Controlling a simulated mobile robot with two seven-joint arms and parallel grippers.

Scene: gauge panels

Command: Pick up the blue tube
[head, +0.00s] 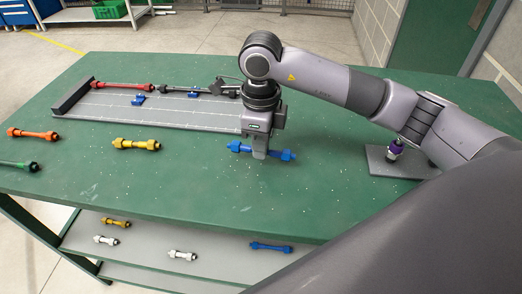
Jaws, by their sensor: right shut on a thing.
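The blue tube (285,156) has a blue fitting at each end and lies level at the right of the green table top (200,200). My right gripper (262,153) points down over it and is shut on its middle, which the fingers hide. I cannot tell whether the tube touches the table or is slightly above it. A second blue tube (270,247) lies on the lower shelf under the table. My left gripper is not in view.
A grey tray (180,117) behind holds a red tube (122,85) and a dark tube (205,91). Yellow (136,145), orange (33,134) and green (20,166) tubes lie left. The front middle is clear.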

